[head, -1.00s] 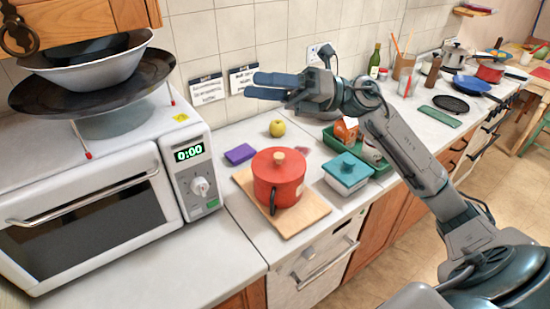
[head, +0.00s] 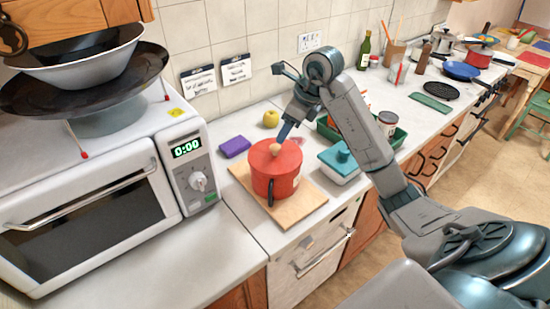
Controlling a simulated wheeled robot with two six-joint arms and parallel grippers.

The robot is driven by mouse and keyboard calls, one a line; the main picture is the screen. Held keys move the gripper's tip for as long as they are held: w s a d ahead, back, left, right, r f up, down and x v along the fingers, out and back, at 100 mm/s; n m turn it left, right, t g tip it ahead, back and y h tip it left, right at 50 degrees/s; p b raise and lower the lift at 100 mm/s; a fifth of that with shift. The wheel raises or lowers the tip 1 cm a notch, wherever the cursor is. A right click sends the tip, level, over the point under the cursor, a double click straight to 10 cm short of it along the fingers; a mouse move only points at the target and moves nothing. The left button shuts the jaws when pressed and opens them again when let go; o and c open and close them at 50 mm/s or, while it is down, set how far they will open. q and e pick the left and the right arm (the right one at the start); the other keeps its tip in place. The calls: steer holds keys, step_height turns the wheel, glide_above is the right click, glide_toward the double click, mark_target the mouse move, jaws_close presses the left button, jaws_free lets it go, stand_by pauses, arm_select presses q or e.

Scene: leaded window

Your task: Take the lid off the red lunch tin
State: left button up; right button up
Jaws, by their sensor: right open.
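The red lunch tin (head: 272,184) stands upright on a wooden board, with a dark handle at its front. Its red lid (head: 264,160) is on top and has a round pale wooden knob (head: 275,149). My right gripper (head: 282,138) points down at the knob from above, its fingers open. The fingertips are right at the knob; I cannot tell whether they touch it. The gripper hides part of the knob and the lid's back edge. My left gripper is not in view.
A teal lidded box (head: 340,165) stands close on the right, before a green tray (head: 397,140). A purple block (head: 235,147) and a yellow apple (head: 271,118) lie behind. A microwave (head: 90,200) stands left.

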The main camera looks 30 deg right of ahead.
mark_target(276, 147)
steer(key=shift+x, duration=1.05)
steer(key=b+x, duration=0.2)
steer(key=x, duration=0.1)
steer(key=shift+s+a+f+b, duration=0.15)
steer(key=shift+b, duration=0.2)
steer(key=shift+w+a+f+p, duration=0.15)
steer(key=shift+w+f+p, duration=0.1)
steer(key=shift+p, duration=0.1)
steer(key=shift+w+a+f, duration=0.1)
steer(key=shift+w+f, duration=0.1)
steer(key=shift+f, duration=0.4)
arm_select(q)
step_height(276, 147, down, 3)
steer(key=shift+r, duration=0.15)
arm_select(e)
steer(key=c, duration=1.1)
steer(key=shift+o, duration=0.2)
steer(key=shift+r, duration=0.15)
